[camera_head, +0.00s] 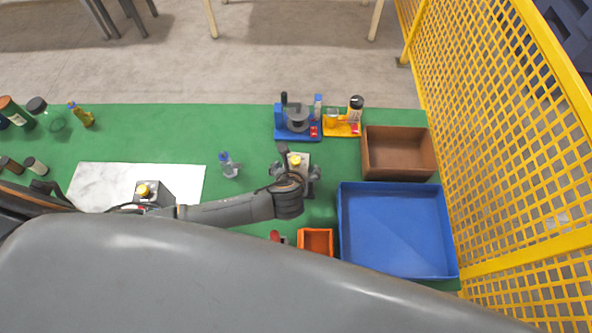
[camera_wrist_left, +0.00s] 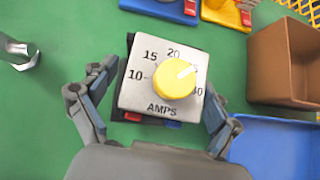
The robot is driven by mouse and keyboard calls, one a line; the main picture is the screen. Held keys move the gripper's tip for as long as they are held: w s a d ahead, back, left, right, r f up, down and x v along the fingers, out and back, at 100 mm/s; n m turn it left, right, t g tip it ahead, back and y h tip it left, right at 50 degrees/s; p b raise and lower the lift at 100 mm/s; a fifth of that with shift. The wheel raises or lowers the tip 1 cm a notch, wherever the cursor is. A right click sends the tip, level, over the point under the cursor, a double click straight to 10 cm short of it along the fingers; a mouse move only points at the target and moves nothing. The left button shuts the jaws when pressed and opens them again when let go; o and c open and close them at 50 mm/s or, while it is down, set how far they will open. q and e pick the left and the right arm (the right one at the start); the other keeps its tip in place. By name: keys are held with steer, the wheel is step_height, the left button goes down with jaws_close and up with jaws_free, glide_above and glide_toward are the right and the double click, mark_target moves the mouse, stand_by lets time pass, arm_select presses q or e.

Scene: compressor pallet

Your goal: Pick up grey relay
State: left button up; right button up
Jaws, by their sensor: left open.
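A grey relay (camera_head: 304,157) with a yellow knob stands on the green table, right of the middle. In the left wrist view the relay (camera_wrist_left: 142,95) shows its pale face, with an AMPS scale around the knob. My left gripper (camera_head: 296,170) is above it and open. In the left wrist view the fingers of the left gripper (camera_wrist_left: 160,85) lie on either side of the relay; the left finger is close to its edge, and contact cannot be told. A second similar box with a yellow knob (camera_head: 147,190) stands on a white marbled board. My right gripper is not in view.
A blue tray (camera_head: 343,225), a brown box (camera_head: 398,177) and a small orange bin (camera_head: 316,231) lie to the right. Blue (camera_head: 298,136) and orange (camera_head: 341,131) fixtures stand behind the relay. A clear bottle (camera_head: 230,168) stands left. A yellow mesh fence (camera_head: 500,130) borders the right side.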

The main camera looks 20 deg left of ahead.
arm_select(q)
steer(key=c, duration=1.7)
steer(key=shift+s, duration=0.1)
